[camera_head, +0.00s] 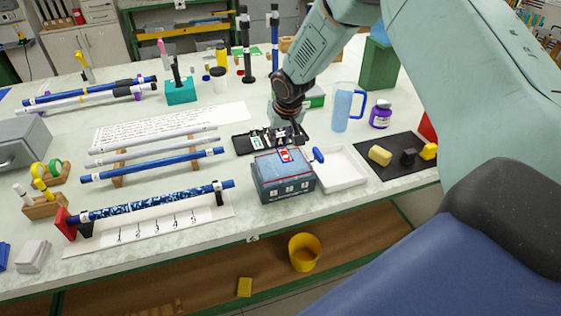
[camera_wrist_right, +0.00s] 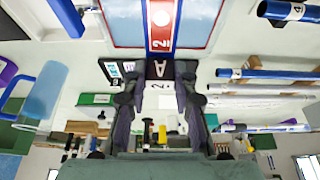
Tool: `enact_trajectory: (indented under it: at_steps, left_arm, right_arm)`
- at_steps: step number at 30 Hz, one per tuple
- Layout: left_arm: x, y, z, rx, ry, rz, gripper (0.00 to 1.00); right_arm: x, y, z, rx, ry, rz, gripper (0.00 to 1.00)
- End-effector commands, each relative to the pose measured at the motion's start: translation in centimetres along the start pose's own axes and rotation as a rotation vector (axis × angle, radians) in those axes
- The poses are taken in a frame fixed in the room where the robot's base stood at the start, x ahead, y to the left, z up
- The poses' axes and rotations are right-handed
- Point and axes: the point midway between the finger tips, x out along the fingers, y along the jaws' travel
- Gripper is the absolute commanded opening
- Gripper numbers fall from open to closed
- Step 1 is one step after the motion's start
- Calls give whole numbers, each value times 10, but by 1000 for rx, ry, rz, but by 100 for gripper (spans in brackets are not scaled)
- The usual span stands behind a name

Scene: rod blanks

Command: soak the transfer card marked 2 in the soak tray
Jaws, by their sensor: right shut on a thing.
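The transfer card marked 2 (camera_head: 286,155) is red and white with blue edges. My right gripper (camera_head: 281,138) is shut on it and holds it over the back of the blue-grey box (camera_head: 287,189). In the right wrist view the card (camera_wrist_right: 161,28) shows its 2 and reaches out from the shut fingers (camera_wrist_right: 160,80), across the light blue top of the box. My left gripper is not in view.
A black card holder (camera_head: 243,145) lies behind the box. A blue jug (camera_head: 341,108) and purple jar (camera_head: 380,114) stand beyond the tray. A dark mat (camera_head: 376,145) with small blocks lies at right; rods lie left.

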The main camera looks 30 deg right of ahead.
Motion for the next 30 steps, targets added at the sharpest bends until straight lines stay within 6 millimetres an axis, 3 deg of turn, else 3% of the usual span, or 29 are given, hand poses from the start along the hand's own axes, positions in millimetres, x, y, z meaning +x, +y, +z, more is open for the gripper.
enact_trajectory:
  at_steps: [8, 21, 30]
  left_arm:
    - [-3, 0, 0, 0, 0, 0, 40]
    - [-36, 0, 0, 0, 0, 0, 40]
    - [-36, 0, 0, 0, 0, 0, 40]
  right_arm:
    - [-3, 0, -1, 0, 0, 0, 7]
    - [-37, 0, -15, 0, 0, 0, 7]
    - [-37, 0, -15, 0, 0, 0, 7]
